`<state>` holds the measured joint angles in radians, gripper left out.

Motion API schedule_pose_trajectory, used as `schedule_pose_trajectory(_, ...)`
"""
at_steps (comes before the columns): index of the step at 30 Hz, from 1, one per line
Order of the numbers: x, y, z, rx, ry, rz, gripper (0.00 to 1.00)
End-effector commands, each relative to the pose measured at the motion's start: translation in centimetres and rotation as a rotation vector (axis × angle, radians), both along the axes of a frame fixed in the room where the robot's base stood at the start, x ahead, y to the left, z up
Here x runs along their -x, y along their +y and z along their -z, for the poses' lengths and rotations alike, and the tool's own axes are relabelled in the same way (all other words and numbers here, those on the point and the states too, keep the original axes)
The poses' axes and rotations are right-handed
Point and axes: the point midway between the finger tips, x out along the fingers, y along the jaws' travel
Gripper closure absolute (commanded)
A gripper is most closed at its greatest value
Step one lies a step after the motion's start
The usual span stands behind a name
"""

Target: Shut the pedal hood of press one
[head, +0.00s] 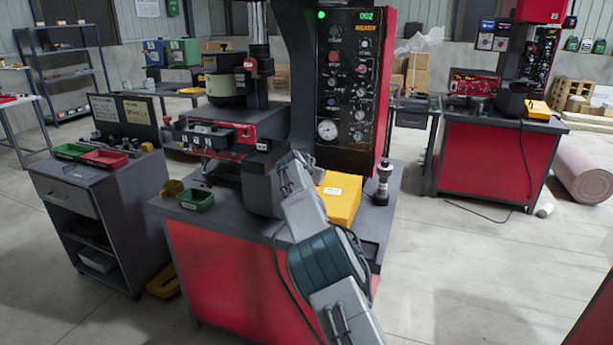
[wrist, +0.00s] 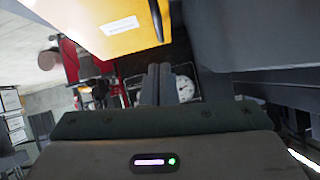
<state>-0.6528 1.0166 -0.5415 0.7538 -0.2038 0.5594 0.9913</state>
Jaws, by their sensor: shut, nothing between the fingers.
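The near press (head: 345,90) has a dark control panel with a green lamp and a display reading 002. A yellow box-like hood (head: 340,198) with a white label sits on its table, right of my forearm. It also shows in the wrist view (wrist: 110,30), large at the top, with a dark slot or bar near its edge. I cannot tell whether it is the pedal hood or how far it is closed. My gripper (wrist: 158,70) is shut and empty, its fingers together near the yellow hood and apart from it in the picture. In the head view my arm hides the fingertips.
A yellow piece (head: 163,284) lies on the floor by the grey cart (head: 100,215). A second red press (head: 495,155) stands at right; floor between is mostly clear.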

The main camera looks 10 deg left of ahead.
Motion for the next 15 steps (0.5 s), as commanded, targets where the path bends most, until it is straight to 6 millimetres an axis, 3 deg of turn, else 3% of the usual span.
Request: schedule_pose_trajectory(15,6.3,0.8,-3.7,0.0,-0.003,-0.004,1.0)
